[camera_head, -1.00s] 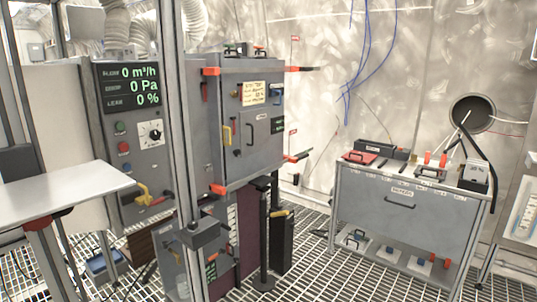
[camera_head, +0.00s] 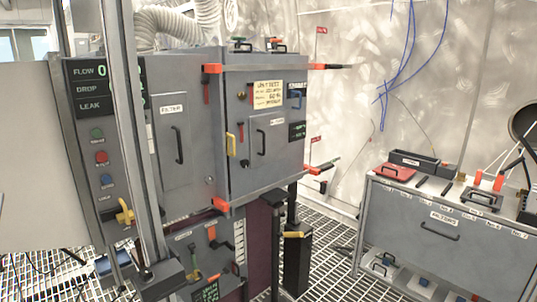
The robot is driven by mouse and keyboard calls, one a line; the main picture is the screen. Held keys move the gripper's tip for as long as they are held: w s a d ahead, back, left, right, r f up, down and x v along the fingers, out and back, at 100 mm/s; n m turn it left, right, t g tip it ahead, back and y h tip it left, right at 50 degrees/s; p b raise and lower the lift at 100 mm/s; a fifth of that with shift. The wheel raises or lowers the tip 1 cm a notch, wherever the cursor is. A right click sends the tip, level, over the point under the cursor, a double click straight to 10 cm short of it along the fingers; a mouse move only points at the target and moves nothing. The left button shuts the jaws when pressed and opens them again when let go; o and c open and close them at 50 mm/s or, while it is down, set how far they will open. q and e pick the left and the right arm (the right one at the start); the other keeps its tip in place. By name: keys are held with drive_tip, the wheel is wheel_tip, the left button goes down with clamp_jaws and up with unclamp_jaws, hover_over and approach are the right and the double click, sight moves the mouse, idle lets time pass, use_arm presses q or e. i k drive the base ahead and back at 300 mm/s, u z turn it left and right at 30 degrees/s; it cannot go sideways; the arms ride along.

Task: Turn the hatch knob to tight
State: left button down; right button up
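The grey cabinet (camera_head: 237,200) stands in the middle of the head view. Its front has a small hatch door (camera_head: 275,142) with a black vertical handle (camera_head: 260,143). A small dark round knob (camera_head: 244,163) sits at the lower left of that door, below a yellow handle (camera_head: 231,146). A smaller brownish knob (camera_head: 241,96) is higher up, left of a paper note (camera_head: 267,95). I cannot tell which is the hatch knob or how it is turned. Neither of my grippers is in view.
A steel post (camera_head: 126,130) stands in front of the control panel (camera_head: 97,180) and hides part of it. Red-ended bars (camera_head: 222,205) stick out from the cabinet. A grey tool bench (camera_head: 425,232) is at right, with grated floor between.

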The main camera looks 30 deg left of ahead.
sight(244, 163)
drive_tip(key=i, duration=1.6)
drive_tip(key=u, duration=2.9)
